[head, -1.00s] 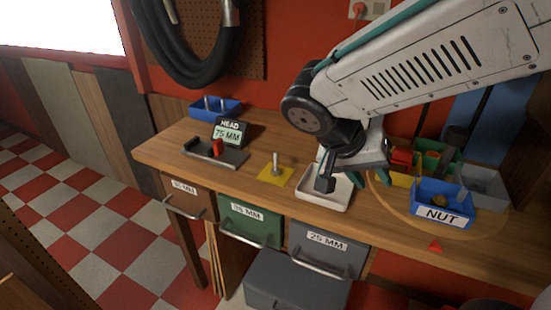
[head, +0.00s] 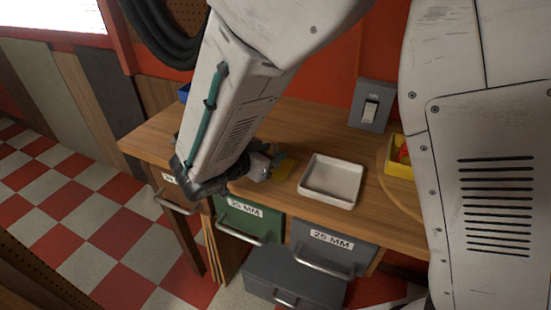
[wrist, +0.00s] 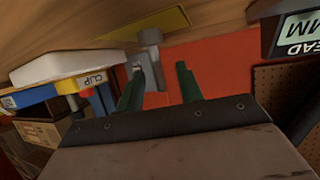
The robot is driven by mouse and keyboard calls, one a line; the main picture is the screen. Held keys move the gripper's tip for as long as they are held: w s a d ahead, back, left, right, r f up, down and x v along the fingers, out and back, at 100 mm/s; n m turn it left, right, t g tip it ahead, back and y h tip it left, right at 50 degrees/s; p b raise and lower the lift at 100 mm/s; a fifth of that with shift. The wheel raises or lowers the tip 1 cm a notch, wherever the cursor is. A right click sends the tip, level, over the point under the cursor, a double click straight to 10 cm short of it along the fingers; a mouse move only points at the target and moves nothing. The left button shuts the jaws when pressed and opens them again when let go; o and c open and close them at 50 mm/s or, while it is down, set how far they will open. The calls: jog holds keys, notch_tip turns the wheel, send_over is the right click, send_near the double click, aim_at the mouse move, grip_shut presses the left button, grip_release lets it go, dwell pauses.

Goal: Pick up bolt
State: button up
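The bolt (wrist: 150,38) is grey and stands on its wide head on the yellow pad (wrist: 132,25), with its shank pointing away from the table. The wrist view shows this upside down. My gripper (wrist: 160,68) is open, with its two green fingers apart and nothing between their tips. The bolt appears between and just beyond the fingertips, apart from them as far as I can tell. In the head view my gripper (head: 274,160) is low over the bench at the yellow pad (head: 284,170), and my arm hides the bolt.
A white tray (head: 330,180) lies right of the pad on the wooden bench. A wall switch (head: 371,108) is behind it. A yellow bin (head: 400,171) is partly hidden by my arm. The display block (wrist: 295,30) stands on the other side of the pad.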

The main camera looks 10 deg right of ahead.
aim_at(274, 150)
jog(key=x, duration=0.3)
jog(key=shift+w+d, duration=0.2)
jog(key=shift+d, duration=0.2)
grip_shut()
